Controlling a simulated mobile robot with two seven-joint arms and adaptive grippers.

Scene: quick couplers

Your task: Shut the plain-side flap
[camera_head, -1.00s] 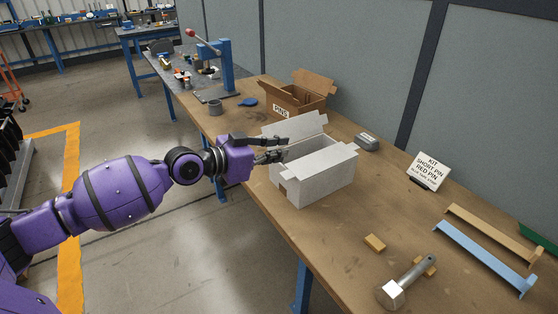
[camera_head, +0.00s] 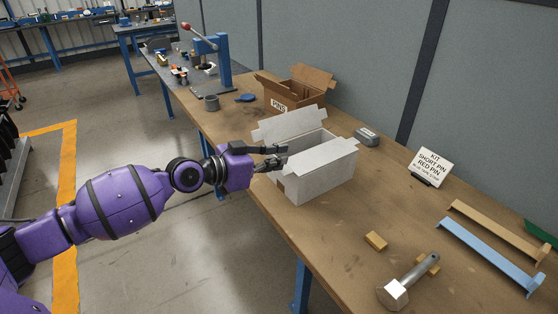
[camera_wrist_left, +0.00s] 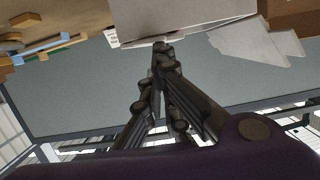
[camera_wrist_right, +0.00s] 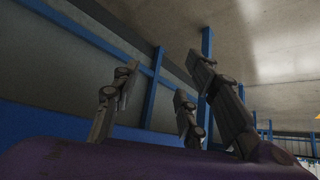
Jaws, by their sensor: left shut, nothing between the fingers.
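The white carton (camera_head: 325,177) stands on the workbench with its top open. One wide flap (camera_head: 290,125) stands up and leans outward on its far left side. I cannot tell which flap is the plain-side one. My left gripper (camera_head: 285,156) is shut and empty at the carton's left end; its fingertips (camera_wrist_left: 162,46) are close to the carton (camera_wrist_left: 185,20) in the left wrist view. My right gripper (camera_wrist_right: 163,65) is open and empty, away from the carton.
A brown box marked PINS (camera_head: 295,92) stands behind the carton. A grey block (camera_head: 367,137) and a kit sign (camera_head: 429,167) are to its right. A hammer-like tool (camera_head: 405,284), a small tan block (camera_head: 376,240) and a blue bar (camera_head: 487,255) lie nearer.

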